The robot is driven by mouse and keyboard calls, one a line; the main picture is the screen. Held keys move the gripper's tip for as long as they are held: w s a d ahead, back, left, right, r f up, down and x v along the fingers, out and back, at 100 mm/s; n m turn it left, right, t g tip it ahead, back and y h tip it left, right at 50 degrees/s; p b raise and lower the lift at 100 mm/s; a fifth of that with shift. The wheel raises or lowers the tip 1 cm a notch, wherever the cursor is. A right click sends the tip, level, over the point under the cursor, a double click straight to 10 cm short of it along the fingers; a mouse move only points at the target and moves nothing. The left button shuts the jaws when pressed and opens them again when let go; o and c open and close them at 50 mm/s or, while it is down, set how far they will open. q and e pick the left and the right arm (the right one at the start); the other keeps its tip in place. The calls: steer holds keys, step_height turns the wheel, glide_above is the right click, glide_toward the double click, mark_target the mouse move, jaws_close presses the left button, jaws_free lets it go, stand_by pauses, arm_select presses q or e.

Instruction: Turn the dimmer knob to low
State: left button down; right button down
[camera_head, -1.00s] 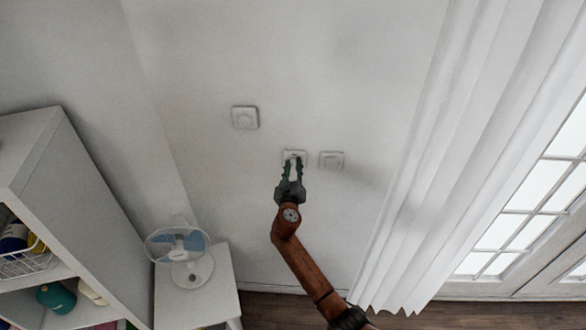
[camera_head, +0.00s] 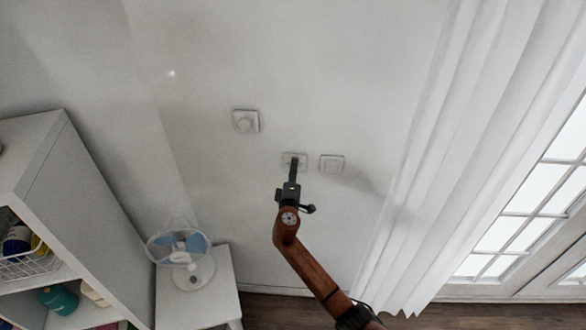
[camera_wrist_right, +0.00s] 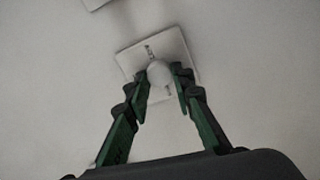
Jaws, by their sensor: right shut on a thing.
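The dimmer is a square white wall plate with a round white knob. In the wrist view the plate (camera_wrist_right: 183,48) looks tilted and the knob (camera_wrist_right: 158,72) sits between my green fingers. Small dark marks show above and below the knob; I cannot read them. In the head view the same plate (camera_head: 303,158) is the middle one on the wall, and my fingers partly cover it. My right gripper (camera_head: 294,160) is shut on the knob, with its fingers seen edge-on in the head view. My left gripper is not in view.
A second plate with a round knob (camera_head: 246,121) is up and left, and a flat square plate (camera_head: 332,164) is close on the right. A white curtain (camera_head: 440,140) hangs at right. A fan (camera_head: 192,262) on a small table (camera_head: 222,290) and a shelf (camera_head: 75,190) stand at left.

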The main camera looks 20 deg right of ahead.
steer(key=n+p, duration=0.3)
steer(key=n, duration=0.3)
steer(key=n+p, duration=0.4)
steer(key=n, duration=0.3)
steer(key=n+p, duration=0.4)
steer(key=n, duration=0.2)
steer(key=shift+s+d+f, duration=0.1)
steer(key=shift+f, duration=0.15)
steer(key=shift+n, duration=0.4)
steer(key=shift+f, duration=0.1)
steer(key=c, duration=1.7)
jaws_free()
